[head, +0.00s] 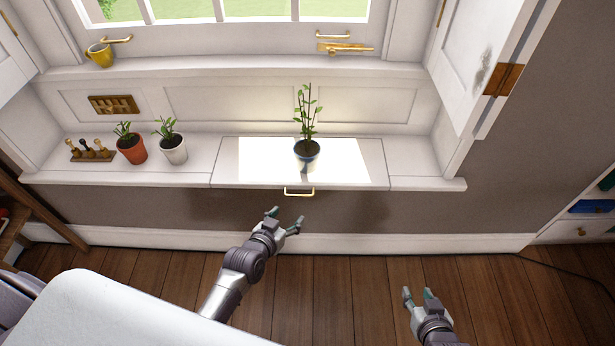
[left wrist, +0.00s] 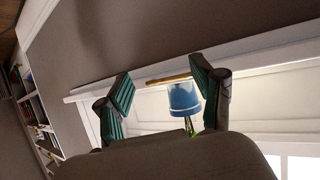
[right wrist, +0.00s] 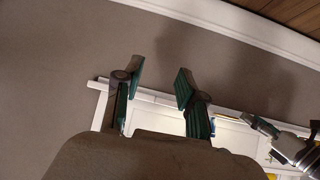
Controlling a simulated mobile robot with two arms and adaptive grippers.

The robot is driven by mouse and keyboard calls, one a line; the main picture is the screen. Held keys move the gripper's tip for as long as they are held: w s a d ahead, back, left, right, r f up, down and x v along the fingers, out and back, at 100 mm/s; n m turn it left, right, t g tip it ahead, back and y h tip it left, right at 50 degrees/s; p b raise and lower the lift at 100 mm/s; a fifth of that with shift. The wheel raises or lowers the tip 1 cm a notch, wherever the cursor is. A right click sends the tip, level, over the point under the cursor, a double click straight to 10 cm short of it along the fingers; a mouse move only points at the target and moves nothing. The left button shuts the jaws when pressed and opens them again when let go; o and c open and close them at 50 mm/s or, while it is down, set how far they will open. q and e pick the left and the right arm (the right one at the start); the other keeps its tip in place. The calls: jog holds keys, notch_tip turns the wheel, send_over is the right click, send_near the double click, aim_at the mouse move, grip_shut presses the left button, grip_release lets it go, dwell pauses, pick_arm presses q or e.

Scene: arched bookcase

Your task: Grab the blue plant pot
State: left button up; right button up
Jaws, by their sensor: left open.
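The blue plant pot (head: 306,156) holds a tall green plant and stands upright on the white window-seat ledge, in a bright patch of light. My left gripper (head: 283,220) is open and empty in front of the ledge, below and a little left of the pot. In the left wrist view the blue pot (left wrist: 184,98) shows between the two open fingers (left wrist: 165,95), beyond them and not touched. My right gripper (head: 421,296) is open and empty over the floor at the lower right; its spread fingers (right wrist: 160,90) also show in the right wrist view.
A terracotta pot (head: 131,150) and a white pot (head: 174,151) with plants stand left on the ledge, beside a wooden stand (head: 90,152). A brass handle (head: 299,192) sticks out below the blue pot. A yellow mug (head: 100,55) is on the sill. The ledge right of the pot is clear.

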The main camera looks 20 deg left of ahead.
pick_arm(q)
jog(key=w+r+t+b, duration=0.3)
jog(key=w+r+b, duration=0.1)
jog(key=r, duration=0.3)
jog(key=t+b, duration=0.2)
send_near(304, 136)
jog(key=w, duration=0.2)
jog(key=w+f+b, duration=0.1)
jog(key=w, duration=0.1)
jog(key=w+b, duration=0.1)
jog(key=w, duration=0.1)
jog(key=shift+w+d+f, duration=0.15)
jog(key=shift+d+f, duration=0.15)
jog(key=shift+d, duration=0.1)
jog(key=w+b, duration=0.1)
jog(key=w, duration=0.1)
jog(key=w+r+b, duration=0.1)
jog(key=w, duration=0.2)
jog(key=shift+d+r, duration=0.15)
jog(key=shift+r, duration=0.05)
jog(key=shift+w+h, duration=0.25)
jog(key=shift+h, duration=0.05)
grip_shut()
pick_arm(e)
notch_tip(304, 136, up, 28)
jog(key=a+t+y, duration=0.2)
jog(key=t+y, duration=0.2)
jog(key=t, duration=1)
jog(key=shift+w+a, duration=0.2)
jog(key=shift+a, duration=0.15)
